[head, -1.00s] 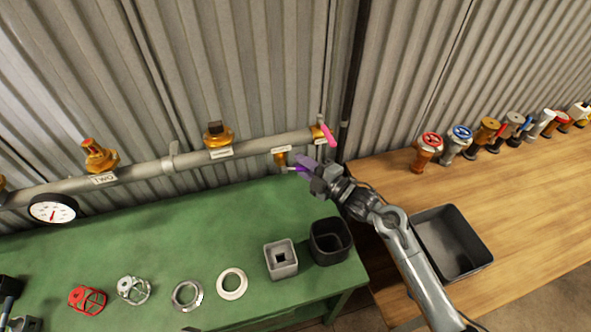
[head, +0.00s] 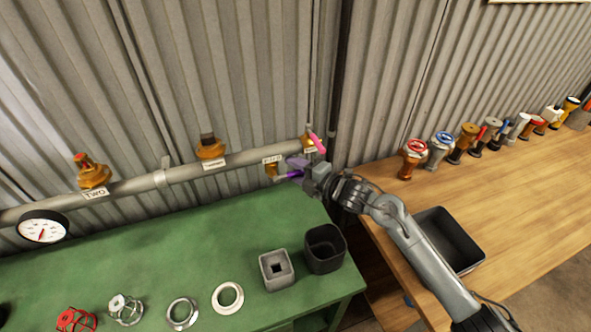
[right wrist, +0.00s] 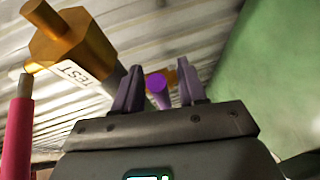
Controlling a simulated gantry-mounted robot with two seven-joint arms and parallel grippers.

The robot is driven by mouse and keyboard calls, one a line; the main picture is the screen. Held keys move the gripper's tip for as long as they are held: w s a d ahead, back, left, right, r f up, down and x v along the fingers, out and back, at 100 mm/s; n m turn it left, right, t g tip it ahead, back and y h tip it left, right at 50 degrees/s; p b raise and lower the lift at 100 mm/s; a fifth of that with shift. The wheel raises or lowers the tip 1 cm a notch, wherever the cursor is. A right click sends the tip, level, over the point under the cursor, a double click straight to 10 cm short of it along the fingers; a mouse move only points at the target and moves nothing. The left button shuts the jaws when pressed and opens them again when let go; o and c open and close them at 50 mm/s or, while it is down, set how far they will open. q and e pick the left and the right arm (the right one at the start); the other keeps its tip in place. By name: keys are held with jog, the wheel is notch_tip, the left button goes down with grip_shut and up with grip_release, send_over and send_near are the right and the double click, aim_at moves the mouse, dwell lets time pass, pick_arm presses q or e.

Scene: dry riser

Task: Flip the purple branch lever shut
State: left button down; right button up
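The purple branch lever (head: 288,176) sticks out to the right from a small brass valve (head: 271,170) hanging under the right end of the pipe. My right gripper (head: 294,166) is at this lever, its purple fingers partly overlapping it in the head view. In the right wrist view, the fingers (right wrist: 158,92) stand apart, with the round end of the purple lever (right wrist: 156,84) in the gap between them. I see a gap on each side of the lever, so the gripper is open. My left gripper is not in view.
A pink lever (head: 317,143) stands just above my right gripper, on the brass end fitting labelled TEST (right wrist: 70,40). The grey pipe (head: 190,174) runs left along the corrugated wall. The green bench (head: 150,255) below holds a black bin (head: 325,262) and several loose parts.

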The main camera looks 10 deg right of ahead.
jog(key=b+v, duration=0.3)
jog(key=v, duration=0.8)
dwell(0.4)
